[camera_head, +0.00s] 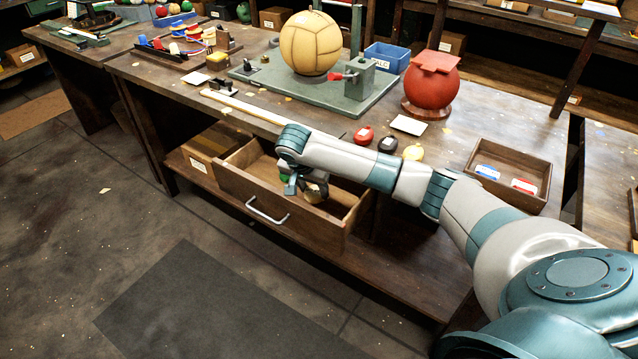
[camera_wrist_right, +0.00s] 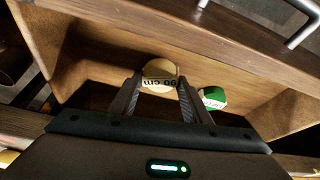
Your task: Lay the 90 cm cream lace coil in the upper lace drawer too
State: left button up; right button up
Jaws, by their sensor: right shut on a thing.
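The cream lace coil (camera_wrist_right: 160,72), with "90 cm" printed on its band, is between the fingertips of my right gripper (camera_wrist_right: 158,90). The gripper is shut on it, inside the open upper drawer (camera_head: 283,212). In the head view the right gripper (camera_head: 303,190) reaches down into this drawer, and the coil (camera_head: 314,193) shows partly beside it. A green and white coil (camera_wrist_right: 213,98) lies in the drawer to the right of the cream coil in the wrist view. I cannot tell whether the cream coil touches the drawer floor. My left gripper is not in view.
On the bench above stand a cream ball (camera_head: 311,45), a red ball (camera_head: 431,85) on a stand, and a small wooden tray (camera_head: 508,172). Red, black and yellow round items lie near the bench edge. A cardboard box (camera_head: 215,150) sits left of the drawer.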

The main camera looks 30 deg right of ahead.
jog(key=w+d, duration=0.1)
jog(key=d, duration=0.2)
jog(key=shift+w+r+p, duration=0.15)
jog(key=shift+w+p, duration=0.15)
jog(key=shift+w, duration=0.1)
jog(key=shift+d+f, duration=0.15)
jog(key=shift+f, duration=0.6)
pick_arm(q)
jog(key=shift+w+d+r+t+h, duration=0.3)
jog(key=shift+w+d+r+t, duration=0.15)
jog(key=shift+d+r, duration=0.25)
pick_arm(e)
jog(key=shift+f, duration=0.1)
